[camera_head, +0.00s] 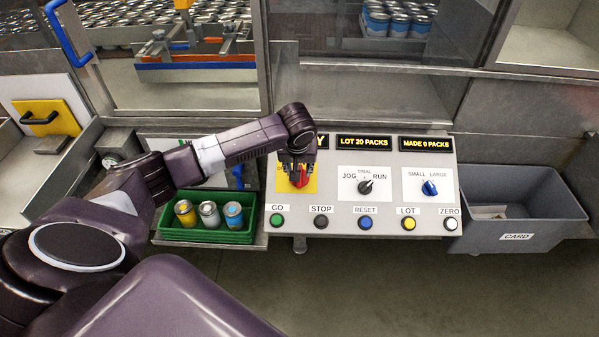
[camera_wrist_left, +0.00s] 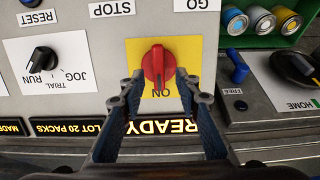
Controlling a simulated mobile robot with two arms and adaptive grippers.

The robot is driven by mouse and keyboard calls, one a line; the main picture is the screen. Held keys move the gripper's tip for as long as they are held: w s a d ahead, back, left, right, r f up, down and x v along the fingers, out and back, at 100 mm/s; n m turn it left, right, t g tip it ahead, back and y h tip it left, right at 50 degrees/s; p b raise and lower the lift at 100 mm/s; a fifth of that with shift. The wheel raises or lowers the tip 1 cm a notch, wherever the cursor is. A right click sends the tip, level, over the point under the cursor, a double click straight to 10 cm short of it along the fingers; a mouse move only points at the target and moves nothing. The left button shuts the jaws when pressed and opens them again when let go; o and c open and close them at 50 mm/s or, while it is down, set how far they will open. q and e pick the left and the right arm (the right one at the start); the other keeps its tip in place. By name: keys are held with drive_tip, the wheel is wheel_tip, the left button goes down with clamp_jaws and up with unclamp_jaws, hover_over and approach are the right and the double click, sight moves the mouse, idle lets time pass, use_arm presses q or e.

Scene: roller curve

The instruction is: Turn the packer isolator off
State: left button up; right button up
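The packer isolator is a red rotary knob (camera_head: 300,177) on a yellow plate (camera_head: 282,184) at the panel's left. In the left wrist view the knob (camera_wrist_left: 156,64) stands lengthwise in line with the upside-down ON label. My left gripper (camera_head: 297,167) is over the knob and partly hides it in the head view. In the left wrist view its two fingers (camera_wrist_left: 158,84) are apart, one on each side of the knob's lower part. I see gaps there; contact cannot be told. My right gripper is not in view.
A JOG/TRIAL/RUN selector (camera_head: 365,186) and a blue SMALL/LARGE knob (camera_head: 430,188) are to the right. Buttons including GO (camera_head: 277,220) line the front edge. A green tray (camera_head: 207,236) with cans is left, a grey card bin (camera_head: 520,222) right. The display (camera_wrist_left: 165,126) reads READY.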

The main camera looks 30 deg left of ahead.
use_arm(q)
drive_tip(key=shift+x, duration=1.95)
clamp_jaws()
